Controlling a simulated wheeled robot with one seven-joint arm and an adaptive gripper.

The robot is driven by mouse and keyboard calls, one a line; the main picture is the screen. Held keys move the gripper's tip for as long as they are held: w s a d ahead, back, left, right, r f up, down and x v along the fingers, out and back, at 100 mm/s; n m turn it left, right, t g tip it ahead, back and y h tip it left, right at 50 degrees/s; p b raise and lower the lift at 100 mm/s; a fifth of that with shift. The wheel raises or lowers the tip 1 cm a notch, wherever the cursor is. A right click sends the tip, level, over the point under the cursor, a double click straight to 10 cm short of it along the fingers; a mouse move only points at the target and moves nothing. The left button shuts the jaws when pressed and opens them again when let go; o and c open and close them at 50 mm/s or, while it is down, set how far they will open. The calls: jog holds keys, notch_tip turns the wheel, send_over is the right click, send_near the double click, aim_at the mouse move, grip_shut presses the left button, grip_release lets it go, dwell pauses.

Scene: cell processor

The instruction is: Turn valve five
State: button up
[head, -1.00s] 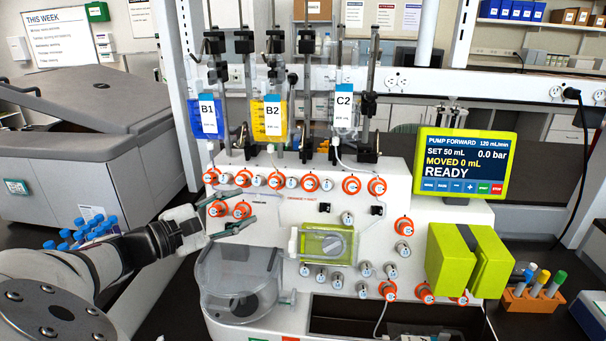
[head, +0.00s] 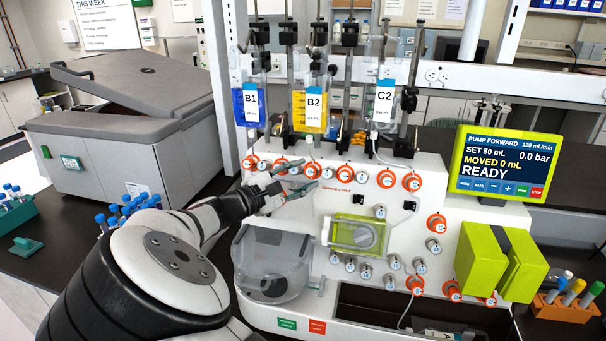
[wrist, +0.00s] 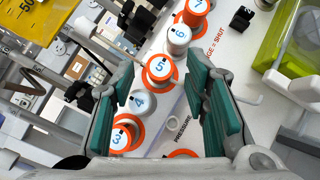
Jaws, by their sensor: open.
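Valve five (wrist: 160,68) is a white cap marked 5 in an orange ring; it shows between the fingertips of my gripper (wrist: 158,76) in the wrist view. My gripper is open, one green-padded finger on each side. I cannot tell whether the pads touch the valve. In the head view, valve five (head: 313,171) is in the upper row on the white panel, just beyond my gripper (head: 300,178).
Valve four (wrist: 138,102), valve three (wrist: 120,137) and valve six (wrist: 179,37) are close beside it. Bags hang above the row. A clear-covered green pump (head: 357,235) and a clear bowl (head: 270,262) sit below. The screen (head: 503,165) reads READY.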

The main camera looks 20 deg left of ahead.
jog(key=shift+w+d, duration=0.35)
jog(key=shift+w, duration=0.2)
grip_shut()
jog(key=shift+s+n+t+p, duration=0.15)
jog(key=shift+n+t+p, duration=0.4)
jog(key=shift+n, duration=0.25)
jog(key=shift+f, duration=0.1)
grip_release()
jog(key=r+v, duration=0.1)
jog(key=v, duration=1)
jog(key=shift+s+f, duration=0.4)
jog(key=shift+f, duration=0.05)
